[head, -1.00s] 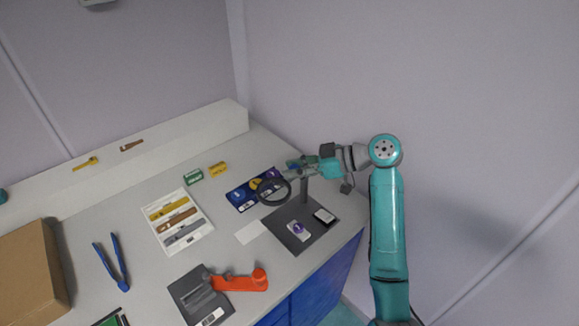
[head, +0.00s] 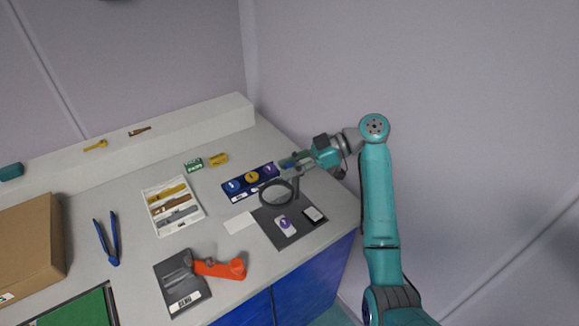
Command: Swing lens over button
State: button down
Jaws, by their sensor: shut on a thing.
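The lens (head: 276,193) is a round dark-rimmed magnifier in the head view. It is carried beside a short grey post (head: 297,188) on a dark mat (head: 265,216). The lens appears over the mat's far left corner. A white card with a purple round mark (head: 284,224) lies on the mat, nearer than the lens and not under it in this view; I cannot tell for certain that this mark is the button. My gripper (head: 291,163) is at the lens's arm near the post top, shut on it. The exact grip is too small to see.
A blue strip with coloured discs (head: 233,186) lies just behind the lens. A small black-and-white item (head: 314,215) is on the mat's right. A white card (head: 240,223) lies left of the mat. An orange-handled tool (head: 220,268) is at the front.

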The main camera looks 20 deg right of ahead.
jog(key=c, duration=0.9)
grip_release()
jog(key=shift+o, duration=0.2)
notch_tip(320, 180, up, 10)
jog(key=shift+f, duration=0.1)
